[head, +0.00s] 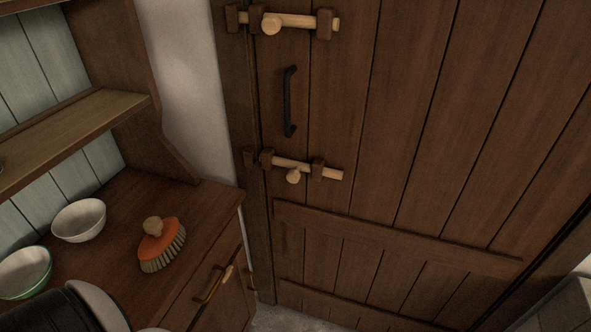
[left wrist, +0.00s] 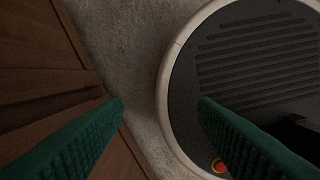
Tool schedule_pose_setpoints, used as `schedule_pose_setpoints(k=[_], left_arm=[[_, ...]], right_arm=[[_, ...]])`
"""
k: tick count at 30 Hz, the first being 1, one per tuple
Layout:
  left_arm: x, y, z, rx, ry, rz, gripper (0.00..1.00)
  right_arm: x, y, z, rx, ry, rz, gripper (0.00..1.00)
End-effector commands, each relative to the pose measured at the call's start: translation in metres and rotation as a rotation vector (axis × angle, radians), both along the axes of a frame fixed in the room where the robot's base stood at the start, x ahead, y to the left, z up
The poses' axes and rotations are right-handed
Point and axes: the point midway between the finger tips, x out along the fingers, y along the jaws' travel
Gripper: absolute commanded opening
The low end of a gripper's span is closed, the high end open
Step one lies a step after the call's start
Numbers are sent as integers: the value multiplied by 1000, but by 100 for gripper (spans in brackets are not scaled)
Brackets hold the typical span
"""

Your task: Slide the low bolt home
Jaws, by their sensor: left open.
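The low bolt (head: 333,174) is a pale wooden rod with a round knob (head: 293,176), on the dark plank door in the head view. It runs through two dark brackets, its right end sticking out past the right one. No pale wood shows between the left bracket (head: 267,158) and the keeper (head: 250,157) on the frame, so it looks drawn back to the right. My left gripper (left wrist: 160,101) is open and empty in the left wrist view, its teal fingers wide apart, away from the bolt. My right gripper is not in view.
An upper bolt (head: 298,20) reaches into its keeper. A black handle (head: 289,101) sits between the bolts. Left of the door, a wooden counter (head: 205,200) holds an orange brush (head: 160,243) and two bowls (head: 78,220). A shelf (head: 70,130) overhangs it.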

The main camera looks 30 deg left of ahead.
Motion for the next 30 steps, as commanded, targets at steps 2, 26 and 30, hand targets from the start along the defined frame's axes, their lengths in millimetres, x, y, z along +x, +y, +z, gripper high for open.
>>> schedule_pose_setpoints(k=[2, 26, 30], left_arm=[[0, 0, 0, 0, 0, 0, 53], [263, 17, 124, 107, -569, -117, 54], [349, 42, 227, 230, -821, -156, 54]], right_arm=[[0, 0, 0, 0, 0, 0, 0], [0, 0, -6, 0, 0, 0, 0], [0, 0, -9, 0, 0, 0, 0]])
